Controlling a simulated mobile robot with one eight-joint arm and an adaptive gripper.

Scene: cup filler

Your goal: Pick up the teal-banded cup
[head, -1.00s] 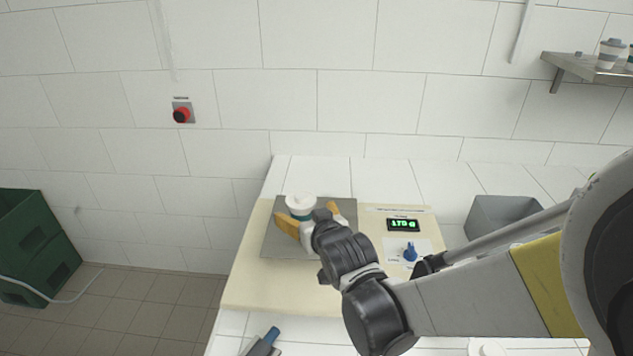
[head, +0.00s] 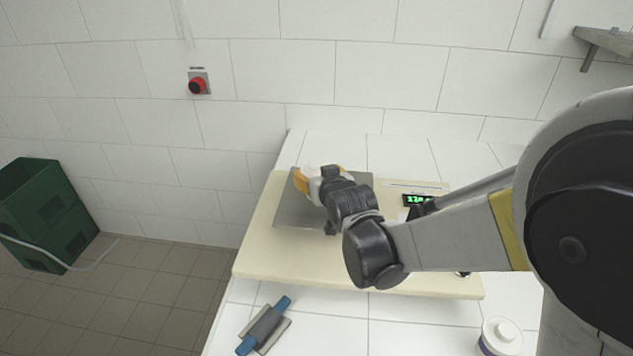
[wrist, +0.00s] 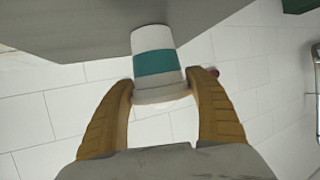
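The teal-banded cup (wrist: 158,63) is white with a wide teal band and shows between my fingers in the wrist view. My gripper (wrist: 162,84) has one orange finger on each side of the cup's wide, lidded end, and both seem to touch it. In the head view my gripper (head: 321,178) is over the grey plate (head: 290,213) and hides most of the cup; a bit of white shows between the fingers. I cannot tell whether the cup's base rests on the plate.
The plate lies on a cream board (head: 262,255) with a lit green display (head: 417,200). A blue-handled tool (head: 265,326) lies at the front left, and a white lidded tub (head: 500,338) stands at the front right. Green crates (head: 45,215) stand on the floor at left.

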